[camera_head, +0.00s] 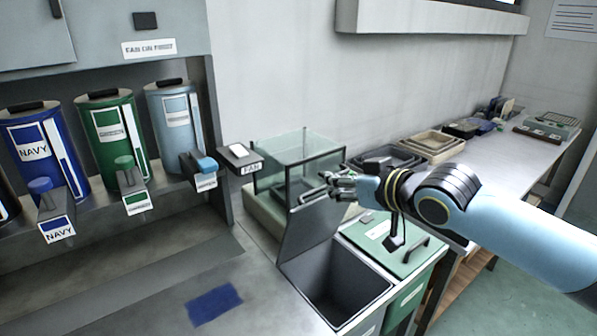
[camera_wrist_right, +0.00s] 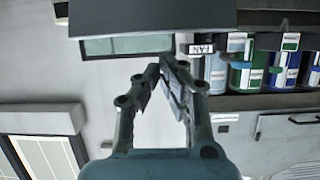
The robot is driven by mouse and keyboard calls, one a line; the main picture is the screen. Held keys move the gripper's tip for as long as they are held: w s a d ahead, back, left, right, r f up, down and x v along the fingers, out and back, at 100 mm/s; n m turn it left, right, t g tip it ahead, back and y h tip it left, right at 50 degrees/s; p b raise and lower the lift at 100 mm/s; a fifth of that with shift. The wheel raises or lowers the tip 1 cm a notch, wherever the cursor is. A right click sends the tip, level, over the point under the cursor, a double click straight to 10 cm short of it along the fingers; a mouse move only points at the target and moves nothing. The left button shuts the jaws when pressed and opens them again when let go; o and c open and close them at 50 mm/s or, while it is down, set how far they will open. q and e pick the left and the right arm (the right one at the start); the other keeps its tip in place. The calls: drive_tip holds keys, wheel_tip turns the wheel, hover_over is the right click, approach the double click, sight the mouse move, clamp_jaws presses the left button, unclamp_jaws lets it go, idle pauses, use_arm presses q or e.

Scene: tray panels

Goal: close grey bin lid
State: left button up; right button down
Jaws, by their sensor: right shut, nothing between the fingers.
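The grey bin (camera_head: 372,290) is sunk in the counter at the lower middle of the head view, and its dark inside shows. Its grey lid (camera_head: 308,232) stands up, leaning, on the bin's far left side, with a small handle (camera_head: 313,195) near its top edge. My right gripper (camera_head: 332,186) is shut and empty at the lid's upper right edge; I cannot tell if it touches the lid. In the right wrist view the right gripper (camera_wrist_right: 165,68) points toward a dark grey panel (camera_wrist_right: 150,18) that looks like the lid. My left gripper is not in view.
A green lidded bin (camera_head: 385,245) with a handle stands right of the grey bin, under my right arm. A clear glass box (camera_head: 310,155) is behind the lid. Navy (camera_head: 35,150), green (camera_head: 110,140) and light blue (camera_head: 175,120) canisters line the left shelf. Trays (camera_head: 432,145) lie farther back.

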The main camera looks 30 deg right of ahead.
hover_over(311, 218)
drive_tip(key=w+d, duration=0.2)
drive_tip(key=w, duration=0.2)
drive_tip(key=f, duration=0.3)
drive_tip(key=shift+s+d+f, duration=0.1)
drive_tip(key=shift+d+f, duration=0.1)
